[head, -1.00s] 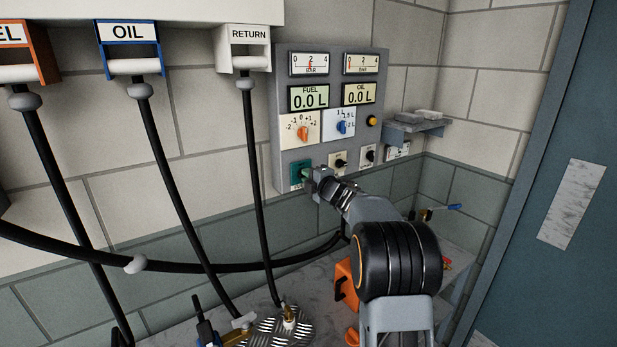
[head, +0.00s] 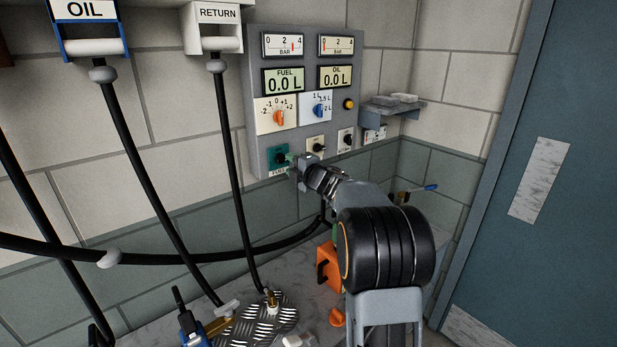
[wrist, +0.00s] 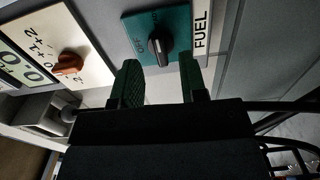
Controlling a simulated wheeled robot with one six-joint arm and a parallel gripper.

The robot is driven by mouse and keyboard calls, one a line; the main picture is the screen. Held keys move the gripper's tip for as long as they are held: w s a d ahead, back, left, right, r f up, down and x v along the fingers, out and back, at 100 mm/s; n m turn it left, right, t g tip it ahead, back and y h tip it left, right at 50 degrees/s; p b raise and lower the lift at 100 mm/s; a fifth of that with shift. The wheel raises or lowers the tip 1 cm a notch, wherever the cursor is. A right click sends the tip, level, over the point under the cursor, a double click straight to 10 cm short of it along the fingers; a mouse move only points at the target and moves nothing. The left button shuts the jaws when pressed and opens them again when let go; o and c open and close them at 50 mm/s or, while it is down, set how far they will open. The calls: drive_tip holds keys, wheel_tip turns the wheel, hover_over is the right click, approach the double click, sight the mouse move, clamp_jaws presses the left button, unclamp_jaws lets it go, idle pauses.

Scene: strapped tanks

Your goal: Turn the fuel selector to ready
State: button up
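The fuel selector is a black knob (wrist: 160,45) on a teal plate (wrist: 135,20) with a white FUEL label (wrist: 202,28) beside it. In the wrist view the knob stands just ahead of my gripper (wrist: 161,72). My gripper's two green fingers are apart, one on each side of the knob's near end; I cannot tell whether they touch it. In the head view the teal plate (head: 277,153) is at the panel's lower left, partly covered by my gripper (head: 289,162).
The grey panel (head: 254,120) also carries an orange knob (head: 279,118), a blue knob (head: 318,111), small black switches and a yellow button (head: 349,104). Black hoses (head: 235,185) hang at the left. An orange can (head: 329,266) stands on the bench below my arm.

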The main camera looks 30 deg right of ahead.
drive_tip(key=s+d+b, duration=0.2)
drive_tip(key=s, duration=0.8)
drive_tip(key=shift+s, duration=0.15)
drive_tip(key=s+d+f+m+g+h, duration=0.7)
drive_tip(key=f+m+h, duration=0.3)
drive_tip(key=m, duration=0.5)
drive_tip(key=s+a+f+m+g+y, duration=0.2)
drive_tip(key=s+a, duration=0.6)
drive_tip(key=a, duration=0.4)
drive_tip(key=s+a+f+m+g+y, duration=0.3)
drive_tip(key=s+a, duration=0.6)
drive_tip(key=a, duration=0.3)
drive_tip(key=shift+s+f+g+y, duration=0.25)
drive_tip(key=shift+f+g+y, duration=0.45)
drive_tip(key=shift+f+y, duration=0.15)
